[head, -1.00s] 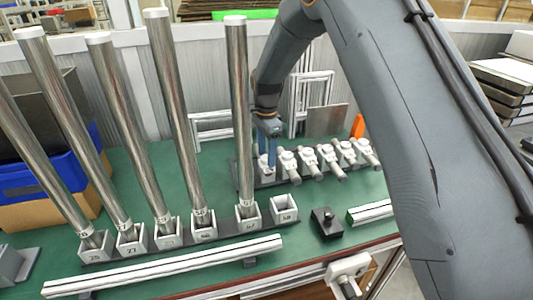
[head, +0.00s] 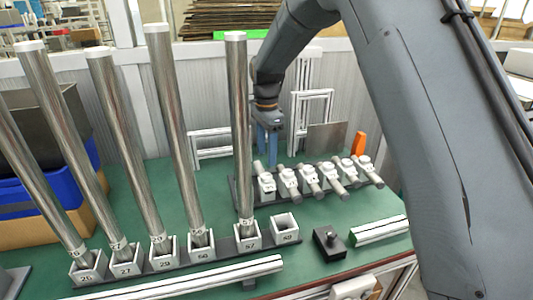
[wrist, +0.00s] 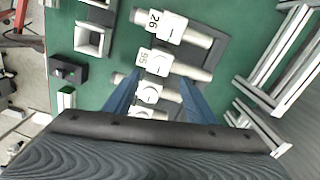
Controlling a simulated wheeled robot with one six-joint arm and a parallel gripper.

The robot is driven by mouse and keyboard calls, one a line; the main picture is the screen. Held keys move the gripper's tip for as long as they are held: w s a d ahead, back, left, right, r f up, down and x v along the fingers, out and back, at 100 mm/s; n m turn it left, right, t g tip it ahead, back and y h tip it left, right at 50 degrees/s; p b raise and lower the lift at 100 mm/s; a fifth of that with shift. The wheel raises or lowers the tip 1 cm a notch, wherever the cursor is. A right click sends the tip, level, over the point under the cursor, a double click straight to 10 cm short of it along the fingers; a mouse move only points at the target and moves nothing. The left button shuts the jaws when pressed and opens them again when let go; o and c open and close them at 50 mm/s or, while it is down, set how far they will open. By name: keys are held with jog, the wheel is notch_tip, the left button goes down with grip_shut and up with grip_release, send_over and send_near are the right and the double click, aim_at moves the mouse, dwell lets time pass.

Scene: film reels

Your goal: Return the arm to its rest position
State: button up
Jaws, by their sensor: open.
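My gripper (head: 267,160) is open and empty. In the head view its blue fingers point down just above or behind the left end of a row of white clamp-like pieces (head: 289,181). The wrist view shows its two blue fingers (wrist: 158,100) spread apart, with several numbered white pieces (wrist: 157,62) with silver cylinders between and beyond them. No piece is visibly gripped. My grey arm arches over the right side of the head view.
Tall silver tubes (head: 240,130) stand in numbered square sockets at left, close to my gripper. One socket (head: 285,226) is empty. A black block (head: 328,243), an aluminium rail (head: 180,281) and an orange piece (head: 360,144) are on the green bench. White frames (head: 312,120) stand behind.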

jog(key=s+d+f+n, duration=0.1)
jog(key=s+d+n, duration=0.5)
jog(key=s+d, duration=0.4)
jog(key=s+d+f+n, duration=0.1)
jog(key=s+d+n, duration=0.5)
jog(key=s, duration=1.5)
jog(key=d, duration=0.4)
jog(key=shift+s+n+t, duration=0.2)
jog(key=shift+n+t, duration=0.1)
jog(key=shift+n, duration=0.1)
